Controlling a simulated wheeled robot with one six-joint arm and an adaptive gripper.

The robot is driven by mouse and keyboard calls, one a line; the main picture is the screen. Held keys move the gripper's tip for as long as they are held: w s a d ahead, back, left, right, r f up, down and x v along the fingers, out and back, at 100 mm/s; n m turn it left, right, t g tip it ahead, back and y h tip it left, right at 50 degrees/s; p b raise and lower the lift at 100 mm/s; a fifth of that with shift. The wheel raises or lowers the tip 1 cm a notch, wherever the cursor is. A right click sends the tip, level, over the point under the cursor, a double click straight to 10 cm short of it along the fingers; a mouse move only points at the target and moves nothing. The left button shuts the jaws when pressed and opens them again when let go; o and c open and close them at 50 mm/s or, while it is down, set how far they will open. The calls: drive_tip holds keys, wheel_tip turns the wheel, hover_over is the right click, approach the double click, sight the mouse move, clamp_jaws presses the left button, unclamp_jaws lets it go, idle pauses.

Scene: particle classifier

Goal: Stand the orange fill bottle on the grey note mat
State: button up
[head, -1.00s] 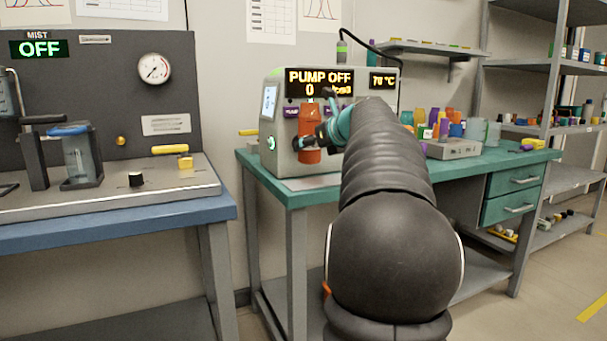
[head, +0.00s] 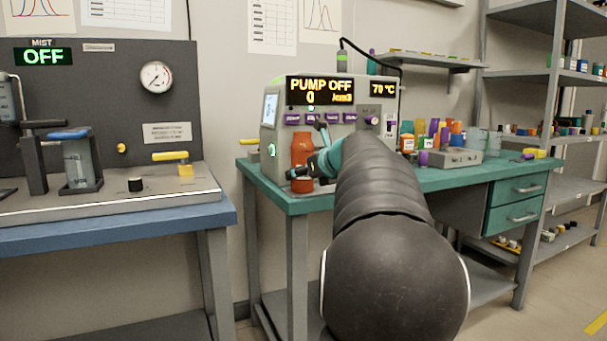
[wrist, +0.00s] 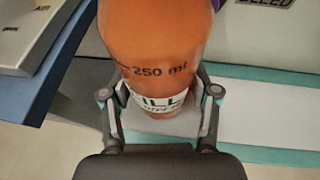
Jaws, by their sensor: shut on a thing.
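The orange fill bottle (head: 302,150) is upright in front of the pump machine, over the left front part of the green bench. My gripper (head: 303,178) is shut on its lower part. In the wrist view the bottle (wrist: 155,45) shows "250 ml" and a white label, with a finger of my gripper (wrist: 160,100) on each side. A pale grey sheet, which looks like the note mat (wrist: 265,105), lies on the bench below and right of the bottle. The bottle hides part of it. I cannot tell whether the bottle's base touches it.
The pump machine (head: 330,90) reads "PUMP OFF" and stands close behind the bottle. Several coloured bottles and cups stand further right on the green bench (head: 440,183). A blue-topped bench (head: 110,228) with a control panel is at left, across a gap.

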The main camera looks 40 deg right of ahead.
drive_tip(key=o, duration=1.4)
drive_tip(key=shift+r, duration=0.15)
drive_tip(key=shift+s+r, duration=0.15)
drive_tip(key=shift+s, duration=0.15)
drive_tip(key=p+v, duration=0.1)
drive_tip(key=v, duration=1)
drive_tip(key=shift+s, duration=0.2)
